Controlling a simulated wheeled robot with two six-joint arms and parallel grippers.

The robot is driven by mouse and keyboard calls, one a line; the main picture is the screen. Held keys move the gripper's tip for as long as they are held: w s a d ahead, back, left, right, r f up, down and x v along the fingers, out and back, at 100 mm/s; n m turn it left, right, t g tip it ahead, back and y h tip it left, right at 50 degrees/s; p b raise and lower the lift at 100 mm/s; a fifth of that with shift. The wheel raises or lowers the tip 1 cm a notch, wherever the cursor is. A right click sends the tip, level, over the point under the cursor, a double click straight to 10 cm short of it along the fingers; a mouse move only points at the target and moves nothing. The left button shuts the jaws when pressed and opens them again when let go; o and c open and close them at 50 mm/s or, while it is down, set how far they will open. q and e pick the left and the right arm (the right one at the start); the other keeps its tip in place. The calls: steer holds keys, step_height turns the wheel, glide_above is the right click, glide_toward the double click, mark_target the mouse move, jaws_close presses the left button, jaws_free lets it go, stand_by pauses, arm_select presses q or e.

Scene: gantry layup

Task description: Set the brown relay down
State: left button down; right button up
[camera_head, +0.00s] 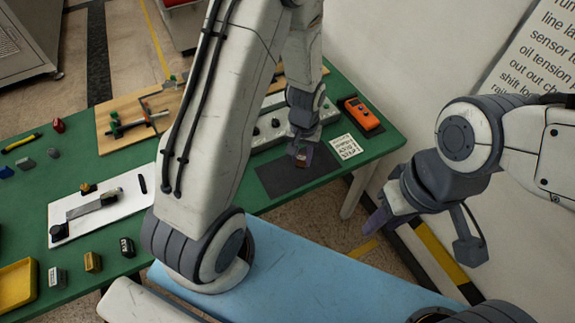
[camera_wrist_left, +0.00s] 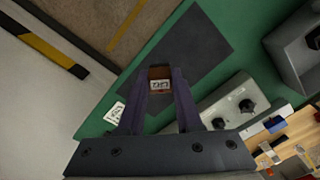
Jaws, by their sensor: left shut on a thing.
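My left gripper (camera_head: 302,157) is shut on the brown relay (camera_wrist_left: 160,73), a small block with a pale marked label. In the left wrist view, the relay sits between the two purple fingertips (camera_wrist_left: 160,80). Both are over the dark grey mat (camera_head: 278,182) at the green table's edge, which also shows in the left wrist view (camera_wrist_left: 208,55). I cannot tell whether the relay touches the mat. My right gripper (camera_head: 377,222) hangs off the table's right side; its jaw gap is unclear.
A printed card (camera_head: 345,147) lies right of the mat, with an orange meter (camera_head: 361,114) behind it. A grey panel with knobs (camera_head: 268,134) stands behind the mat. A wooden board (camera_head: 125,110), white board (camera_head: 100,209) and yellow tray (camera_head: 18,285) lie further left.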

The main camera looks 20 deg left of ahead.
arm_select(q)
steer(key=d+r+n+b, duration=0.1)
steer(key=d+r+n, duration=0.1)
steer(key=d+n, duration=0.6)
steer(key=shift+n, duration=0.3)
steer(key=w+a+f+p, duration=0.1)
steer(key=a+f, duration=0.1)
steer(key=a, duration=0.1)
steer(key=w+a+f+p, duration=0.1)
steer(key=w+a+f, duration=0.1)
steer(key=a, duration=0.2)
steer(key=w+a+f+p, duration=0.1)
steer(key=a+f, duration=0.2)
steer(key=shift+w+a, duration=0.15)
steer(key=shift+w, duration=0.25)
step_height(320, 180, down, 4)
steer(key=shift+r+p, duration=0.1)
steer(key=shift+p, duration=0.65)
steer(key=shift+f, duration=0.2)
steer(key=shift+f, duration=0.2)
steer(key=c, duration=0.6)
jaws_free()
